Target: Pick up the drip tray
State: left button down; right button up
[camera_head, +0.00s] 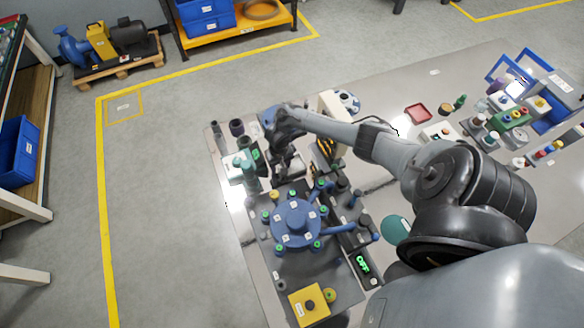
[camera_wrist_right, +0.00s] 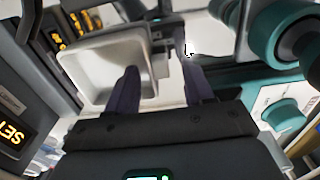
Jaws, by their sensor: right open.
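The drip tray (camera_wrist_right: 88,75) shows in the right wrist view as a shallow, pale metal basin with rounded corners and a raised rim. My right gripper (camera_wrist_right: 158,78) is open over its right side. One dark finger overlaps the tray's inside in the picture, and the other lies to the right of its wall. I cannot tell whether either finger touches the tray. In the head view my right gripper (camera_head: 281,166) points down behind the blue round fixture, and the arm and gripper partly hide the tray there. My left gripper is not in view.
A blue round fixture (camera_head: 296,222) with several posts stands in front of my right gripper. Teal valve parts (camera_wrist_right: 285,115) are close on the right in the wrist view. Panels with lit digits (camera_wrist_right: 12,132) are on the left. A red dish (camera_head: 418,113) lies farther right.

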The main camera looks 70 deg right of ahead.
grip_shut()
dwell(0.3)
